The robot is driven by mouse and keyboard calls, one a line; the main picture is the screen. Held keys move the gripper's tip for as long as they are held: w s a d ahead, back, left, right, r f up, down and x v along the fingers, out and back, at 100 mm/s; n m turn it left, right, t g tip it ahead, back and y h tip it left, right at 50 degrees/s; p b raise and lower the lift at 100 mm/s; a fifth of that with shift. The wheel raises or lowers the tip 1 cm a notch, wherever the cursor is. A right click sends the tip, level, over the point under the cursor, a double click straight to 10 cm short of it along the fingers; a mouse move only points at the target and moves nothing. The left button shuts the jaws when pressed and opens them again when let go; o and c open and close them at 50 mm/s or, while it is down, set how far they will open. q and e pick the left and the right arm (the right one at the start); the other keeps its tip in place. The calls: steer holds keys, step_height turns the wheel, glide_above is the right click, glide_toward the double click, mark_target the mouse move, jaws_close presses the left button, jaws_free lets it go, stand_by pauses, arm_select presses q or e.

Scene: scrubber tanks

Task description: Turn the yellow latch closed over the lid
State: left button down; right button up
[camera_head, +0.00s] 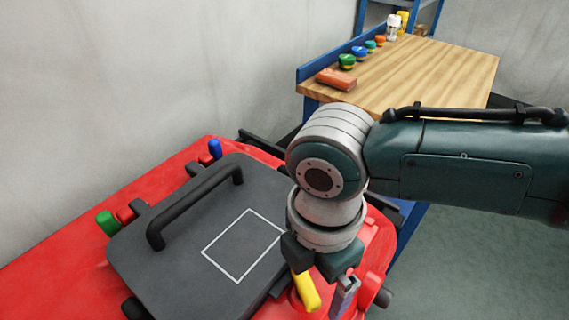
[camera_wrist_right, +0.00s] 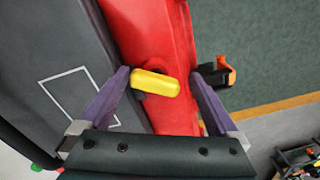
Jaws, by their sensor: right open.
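The yellow latch (camera_head: 306,292) is a short rounded bar on the red machine body (camera_head: 60,270), beside the lower right edge of the dark grey lid (camera_head: 195,245). The lid lies flat and has a black handle and a white square outline. In the right wrist view the latch (camera_wrist_right: 156,83) lies crosswise, its left end at the lid's edge; I cannot tell whether it overlaps the lid. My right gripper (camera_head: 326,284) points down over the latch. Its fingers (camera_wrist_right: 161,76) are open, one on each side of the latch, with gaps visible. My left gripper is not in view.
A wooden workbench (camera_head: 430,75) stands behind, with an orange-red block (camera_head: 336,79) and several colored knobs. Green (camera_head: 108,223) and blue (camera_head: 215,149) pieces stand near the lid's far edge. A black and orange part (camera_wrist_right: 218,75) juts from the machine's side. Green floor lies right.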

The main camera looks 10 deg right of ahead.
steer(key=r, duration=0.1)
steer(key=a+r+p, duration=0.1)
steer(key=r+p, duration=0.1)
steer(key=shift+w+a, duration=0.2)
steer(key=shift+w, duration=0.05)
steer(key=shift+s+d+r+p, duration=0.15)
steer(key=shift+r+p, duration=0.35)
steer(key=shift+p, duration=0.2)
steer(key=r+p, duration=0.2)
steer(key=shift+d+r+p, duration=0.2)
steer(key=shift+p, duration=0.1)
step_height(320, 180, up, 5)
steer(key=p, duration=0.5)
step_height(320, 180, up, 10)
steer(key=p, duration=0.1)
glide_above(307, 283)
steer(key=shift+d+f, duration=0.1)
steer(key=shift+d, duration=0.1)
